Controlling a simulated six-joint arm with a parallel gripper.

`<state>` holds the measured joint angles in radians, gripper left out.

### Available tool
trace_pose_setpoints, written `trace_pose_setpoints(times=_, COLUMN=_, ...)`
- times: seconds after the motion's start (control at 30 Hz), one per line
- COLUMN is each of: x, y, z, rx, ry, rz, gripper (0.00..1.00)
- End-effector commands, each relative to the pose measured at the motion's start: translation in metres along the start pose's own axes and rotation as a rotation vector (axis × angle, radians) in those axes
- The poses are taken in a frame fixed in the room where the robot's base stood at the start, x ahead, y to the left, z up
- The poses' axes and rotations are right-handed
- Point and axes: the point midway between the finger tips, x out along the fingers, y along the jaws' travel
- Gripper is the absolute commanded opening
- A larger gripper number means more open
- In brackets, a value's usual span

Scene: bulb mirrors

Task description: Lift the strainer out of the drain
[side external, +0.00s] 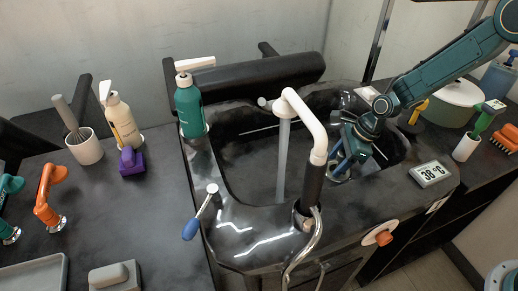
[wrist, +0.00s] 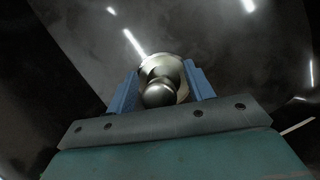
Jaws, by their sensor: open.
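The strainer (wrist: 161,80) shows in the wrist view as a round metal piece with a ball-shaped knob, set in the dark basin floor. My gripper (wrist: 160,84) has its two blue fingers open, one on each side of the knob. A gap shows between the knob and each finger. In the side external view my gripper (side external: 343,160) reaches down into the right part of the black basin (side external: 245,170). The strainer is mostly hidden there by my gripper, and the drain under it cannot be made out.
A white-topped faucet (side external: 305,115) stands at the basin's front, with a stream falling left of my gripper. A temperature display (side external: 430,174) sits on the right rim. A green bottle (side external: 189,108) stands on the left rim. The basin's left part is clear.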

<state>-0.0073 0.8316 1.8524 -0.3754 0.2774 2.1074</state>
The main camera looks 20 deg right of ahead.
Motion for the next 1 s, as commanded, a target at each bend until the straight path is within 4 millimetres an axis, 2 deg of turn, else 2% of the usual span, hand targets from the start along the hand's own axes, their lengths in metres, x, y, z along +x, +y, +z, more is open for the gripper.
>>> trace_pose_setpoints(times=0.4, x=-0.0002, y=0.0000, z=-0.0002, rx=0.000, ry=0.000, rz=0.000, gripper=0.52)
trace_pose_setpoints(times=0.43, x=-0.0002, y=0.0000, z=-0.0002, rx=0.000, ry=0.000, rz=0.000, gripper=0.50)
trace_pose_setpoints(times=0.67, x=-0.0002, y=0.0000, z=-0.0002, rx=0.000, ry=0.000, rz=0.000, gripper=0.05)
trace_pose_setpoints(times=1.0, x=-0.0014, y=-0.0002, z=0.0003, rx=0.000, ry=0.000, rz=0.000, gripper=0.04)
